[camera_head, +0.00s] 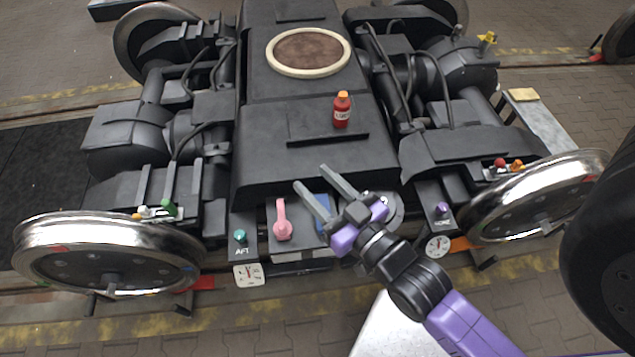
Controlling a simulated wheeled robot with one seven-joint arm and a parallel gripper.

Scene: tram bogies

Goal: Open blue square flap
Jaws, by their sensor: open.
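A blue panel (322,227), probably the blue square flap, shows in the recess at the front of the black bogie frame. My arm and gripper cover part of it, so its outline and whether it is closed cannot be told. My gripper (311,176) reaches in from the lower right, with its two grey fingers apart and nothing between them. The fingers point up and left over the front edge of the frame, just above the blue panel. Whether they touch the frame cannot be told.
A pink lever (282,220) stands left of the blue panel. A teal knob (240,236) and a purple knob (442,208) flank the recess. A red bottle (342,110) stands on the frame. Shiny wheels (105,252) (540,195) bound both sides.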

